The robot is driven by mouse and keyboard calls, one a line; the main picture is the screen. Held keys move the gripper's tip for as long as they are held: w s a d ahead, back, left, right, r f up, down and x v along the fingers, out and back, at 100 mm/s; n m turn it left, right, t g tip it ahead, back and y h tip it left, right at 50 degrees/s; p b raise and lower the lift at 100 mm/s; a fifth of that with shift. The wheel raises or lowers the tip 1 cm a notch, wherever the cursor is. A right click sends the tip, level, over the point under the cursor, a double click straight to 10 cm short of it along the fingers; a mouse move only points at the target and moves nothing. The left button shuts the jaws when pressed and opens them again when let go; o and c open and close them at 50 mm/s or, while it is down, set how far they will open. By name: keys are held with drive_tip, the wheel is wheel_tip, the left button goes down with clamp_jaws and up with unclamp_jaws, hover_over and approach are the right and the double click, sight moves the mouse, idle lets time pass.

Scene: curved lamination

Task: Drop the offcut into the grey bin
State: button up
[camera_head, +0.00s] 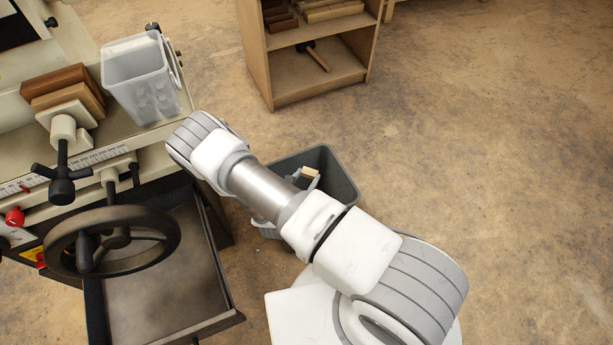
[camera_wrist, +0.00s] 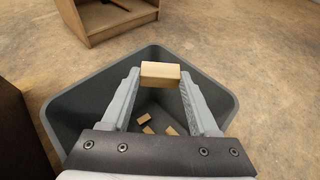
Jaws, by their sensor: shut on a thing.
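The offcut (camera_wrist: 160,74) is a small pale wooden block. My gripper (camera_wrist: 158,84) is shut on it, with a finger at each end of the block. In the wrist view the block and fingers are over the opening of the grey bin (camera_wrist: 75,110). In the head view the grey bin (camera_head: 341,170) stands on the floor, partly hidden by my arm. The offcut (camera_head: 311,174) shows there as a small pale piece over the bin. Several other wood pieces (camera_wrist: 146,130) lie on the bin's floor.
A wooden shelf unit (camera_head: 310,90) holding boards and a mallet stands behind the bin. At left is a machine with a handwheel (camera_head: 112,240), an open dark drawer (camera_head: 165,290) and a clear plastic tub (camera_head: 143,80). The floor at right is clear.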

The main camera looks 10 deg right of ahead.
wheel_tip(320, 180, down, 3)
drive_tip(key=shift+r+b, duration=0.15)
drive_tip(key=shift+b, duration=0.55)
drive_tip(key=o, duration=1.4)
drive_tip(key=p+v, duration=0.5)
drive_tip(key=v, duration=1.2)
drive_tip(key=shift+s+a, duration=0.15)
drive_tip(key=shift+r, duration=0.1)
